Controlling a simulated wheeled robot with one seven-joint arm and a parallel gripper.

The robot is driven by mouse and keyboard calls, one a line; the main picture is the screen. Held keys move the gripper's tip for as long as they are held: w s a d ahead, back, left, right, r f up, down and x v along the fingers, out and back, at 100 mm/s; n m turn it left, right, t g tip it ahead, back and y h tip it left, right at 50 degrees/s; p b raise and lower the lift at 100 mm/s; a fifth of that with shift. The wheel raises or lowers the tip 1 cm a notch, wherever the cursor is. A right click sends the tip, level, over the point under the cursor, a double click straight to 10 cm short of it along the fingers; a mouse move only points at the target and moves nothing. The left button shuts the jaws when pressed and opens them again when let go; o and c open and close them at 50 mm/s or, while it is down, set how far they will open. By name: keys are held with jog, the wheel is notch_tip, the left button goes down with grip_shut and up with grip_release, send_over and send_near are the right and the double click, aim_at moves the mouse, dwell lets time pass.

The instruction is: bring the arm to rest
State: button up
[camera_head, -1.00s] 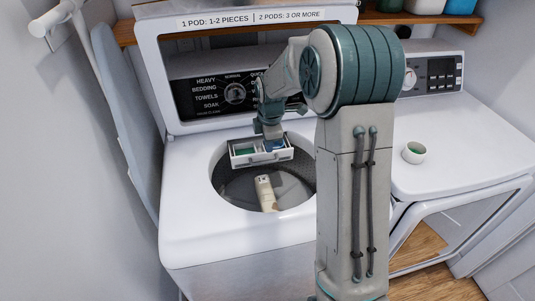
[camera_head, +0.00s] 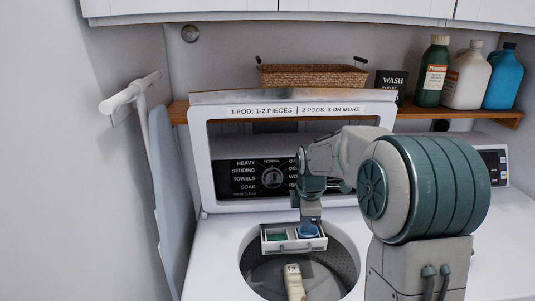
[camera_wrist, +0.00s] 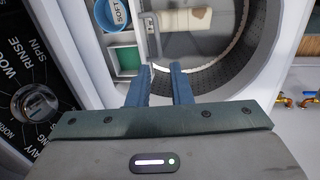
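My gripper (camera_wrist: 163,70) is open, with an empty gap between its two blue fingers in the wrist view. In the head view my gripper (camera_head: 310,218) points down above the white dispenser drawer (camera_head: 292,247), at the back of the washer's tub opening. The drawer is pulled out. It holds a green compartment and a blue cup, marked "SOFT" in the wrist view (camera_wrist: 112,14). Whether the fingers touch the drawer is unclear. The washer (camera_head: 212,255) has its lid (camera_head: 202,165) raised. My arm hides part of the washer and its panel.
A stained cream item (camera_head: 294,282) lies in the tub (camera_head: 270,272). A wooden shelf (camera_head: 410,112) behind holds a wicker basket (camera_head: 312,77) and several bottles (camera_head: 431,75). A folded ironing board (camera_head: 172,190) hangs at left. The dryer (camera_head: 510,255) stands at right.

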jog(key=s+r+m, duration=0.2)
jog(key=s+m, duration=0.6)
jog(key=s, duration=0.6)
jog(key=s+r+m+t, duration=0.1)
jog(key=s+r+m, duration=0.1)
jog(key=s+m, duration=0.7)
jog(key=s, duration=0.4)
jog(key=shift+s+a+m, duration=0.3)
jog(key=shift+s, duration=0.05)
